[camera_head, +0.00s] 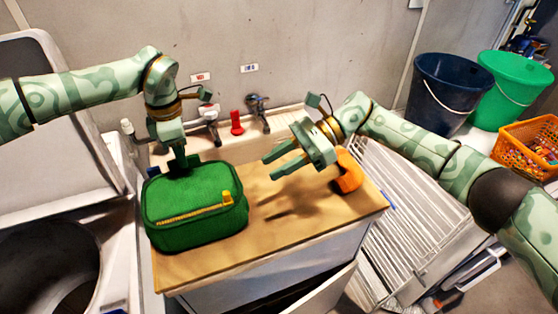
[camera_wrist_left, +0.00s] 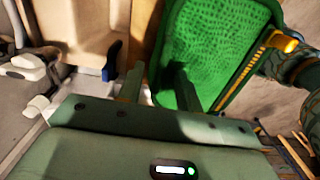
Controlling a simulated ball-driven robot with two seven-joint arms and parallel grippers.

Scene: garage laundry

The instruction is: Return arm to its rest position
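My left gripper (camera_head: 182,164) points down at the back edge of a green fabric bag with a yellow zipper (camera_head: 195,215). In the left wrist view its fingers (camera_wrist_left: 160,80) stand apart, and the green bag (camera_wrist_left: 215,50) lies beyond and partly behind the right finger. I cannot tell whether a finger touches the bag. My right gripper (camera_head: 270,164) is above the wooden top, right of the bag, its two fingers apart with nothing between them; their shadows fall on the wood.
The bag sits on a wooden-topped cabinet (camera_head: 275,236). An orange object (camera_head: 347,172) is by my right gripper. Behind are a sink with taps and a red item (camera_head: 237,122). A drying rack (camera_head: 372,225), buckets (camera_head: 440,88) and an orange basket (camera_head: 528,145) are at right.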

